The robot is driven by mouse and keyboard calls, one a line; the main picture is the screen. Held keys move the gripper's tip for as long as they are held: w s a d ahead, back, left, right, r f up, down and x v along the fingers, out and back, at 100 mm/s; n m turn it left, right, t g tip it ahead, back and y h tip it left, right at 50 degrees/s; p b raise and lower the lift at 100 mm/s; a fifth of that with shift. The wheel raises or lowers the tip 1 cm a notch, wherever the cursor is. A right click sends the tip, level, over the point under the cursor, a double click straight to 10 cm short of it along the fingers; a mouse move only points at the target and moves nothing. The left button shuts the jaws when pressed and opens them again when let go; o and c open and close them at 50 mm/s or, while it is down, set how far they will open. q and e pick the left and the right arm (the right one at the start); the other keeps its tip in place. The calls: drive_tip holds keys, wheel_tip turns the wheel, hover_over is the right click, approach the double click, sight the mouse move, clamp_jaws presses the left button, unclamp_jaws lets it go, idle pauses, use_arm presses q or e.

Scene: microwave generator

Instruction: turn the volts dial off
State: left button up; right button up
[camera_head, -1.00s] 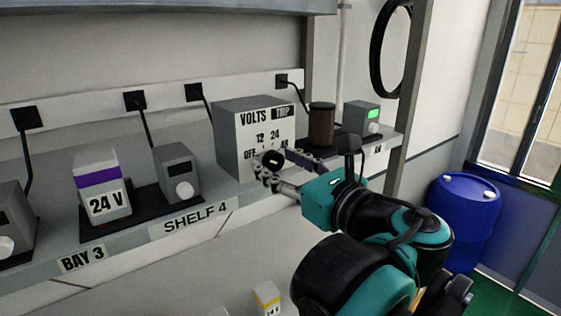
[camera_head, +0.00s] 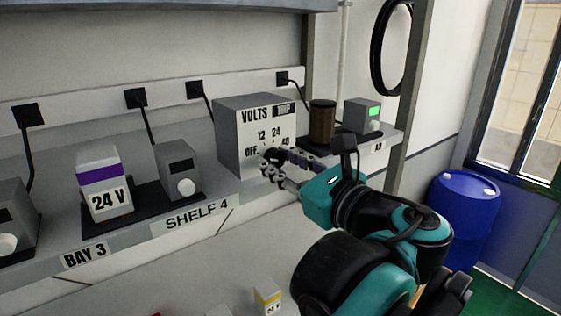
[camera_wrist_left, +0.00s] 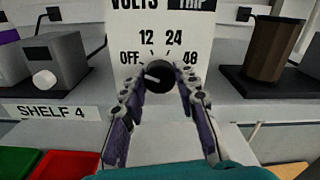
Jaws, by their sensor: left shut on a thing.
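The grey volts box (camera_head: 228,125) stands on the shelf with a white face marked OFF, 12, 24 and 48. It also shows in the left wrist view (camera_wrist_left: 118,30). Its round black dial (camera_wrist_left: 158,76) is below the numbers, and its white pointer slants left and slightly up, on the OFF side. My left gripper (camera_head: 272,163) is at the dial, with one finger on each side of it in the left wrist view (camera_wrist_left: 158,92); it is shut on the dial. In the head view the fingers mostly hide the dial.
A grey unit with a white knob (camera_head: 180,165) and a 24 V block (camera_head: 104,190) stand left of the box. A brown cylinder (camera_head: 322,124) and a unit with a green screen (camera_head: 362,117) stand to its right. Red and green bins (camera_wrist_left: 65,165) show below the shelf.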

use_arm(q)
drive_tip(key=o, duration=1.2)
drive_tip(key=shift+c, duration=0.2)
drive_tip(key=v, duration=1.2)
